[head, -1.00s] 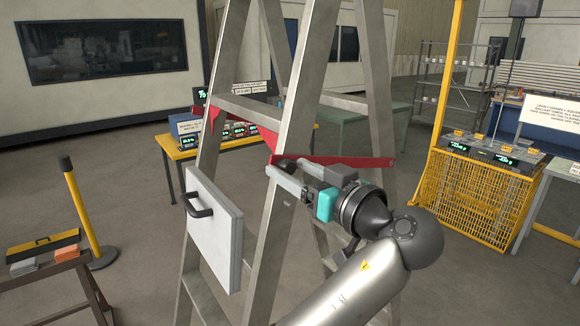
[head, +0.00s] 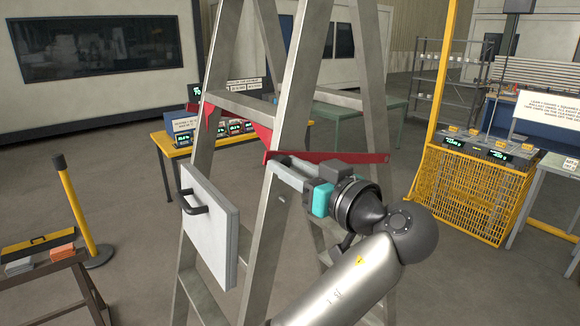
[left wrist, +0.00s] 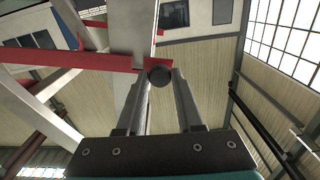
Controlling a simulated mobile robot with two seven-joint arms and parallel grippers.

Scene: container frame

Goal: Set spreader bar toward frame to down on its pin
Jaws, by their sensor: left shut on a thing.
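The spreader bar (head: 345,158) is a long red bar running nearly level across the stepladder (head: 265,230), from its near leg to the right. In the left wrist view a red bar (left wrist: 45,60) crosses behind the ladder leg. My left gripper (head: 275,170) is just below the bar's left end at the near leg. In the left wrist view (left wrist: 160,85) its fingers are shut on a dark round knob (left wrist: 160,76), with a red piece directly behind it. The pin cannot be made out. My right gripper is not in view.
A white panel with a black handle (head: 220,240) hangs on the ladder's left. A red bracket (head: 207,110) is on the far leg. A yellow post (head: 80,210) stands left, a yellow mesh cage (head: 465,195) right.

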